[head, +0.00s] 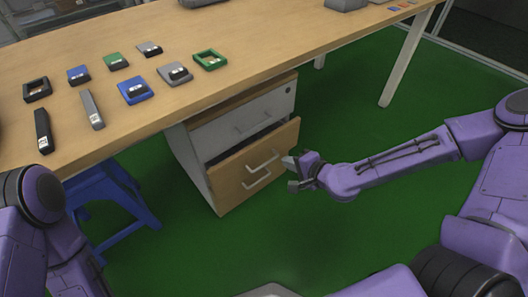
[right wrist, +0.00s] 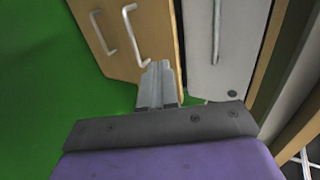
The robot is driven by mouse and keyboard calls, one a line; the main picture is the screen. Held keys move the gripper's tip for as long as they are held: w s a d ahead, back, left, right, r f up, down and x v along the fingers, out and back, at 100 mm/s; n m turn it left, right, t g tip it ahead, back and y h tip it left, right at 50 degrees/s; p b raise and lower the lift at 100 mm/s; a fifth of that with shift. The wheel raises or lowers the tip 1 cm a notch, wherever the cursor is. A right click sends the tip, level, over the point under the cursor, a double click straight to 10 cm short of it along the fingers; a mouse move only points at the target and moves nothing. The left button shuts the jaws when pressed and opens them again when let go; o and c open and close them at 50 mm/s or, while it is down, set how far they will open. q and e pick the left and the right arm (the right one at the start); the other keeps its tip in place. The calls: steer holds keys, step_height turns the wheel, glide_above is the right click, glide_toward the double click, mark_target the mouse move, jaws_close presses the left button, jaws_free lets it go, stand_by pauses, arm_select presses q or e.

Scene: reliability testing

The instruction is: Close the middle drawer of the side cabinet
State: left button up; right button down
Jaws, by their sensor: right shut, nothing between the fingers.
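The side cabinet (head: 192,168) stands under the table. Its middle drawer (head: 286,140) has a wooden front with a metal handle and sticks out, with a dark gap above the front. The wooden fronts also show in the right wrist view (right wrist: 156,36). The top drawer (head: 243,118) has a pale front and sits further back. My right gripper (head: 290,163) is shut and empty beside the right edge of the wooden front. In the right wrist view its fingertips (right wrist: 160,68) overlap that edge; contact is unclear. My left gripper is out of view.
The wooden table (head: 270,50) carries small blue, green, grey and black items on its left part. A blue stool (head: 115,200) stands left of the cabinet. A pale table leg (head: 405,62) is at the upper right. Green floor is clear in front of the cabinet.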

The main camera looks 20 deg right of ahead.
steer(key=b, duration=0.4)
glide_toward(258, 146)
step_height(258, 146, down, 3)
steer(key=w, duration=0.1)
steer(key=w+a, duration=0.1)
steer(key=w, duration=0.2)
steer(key=shift+a+f+b, duration=0.2)
steer(key=shift+a+b, duration=0.1)
steer(key=shift+a, duration=0.05)
steer(key=shift+w+a, duration=0.15)
steer(key=shift+w, duration=0.4)
steer(key=shift+r, duration=0.1)
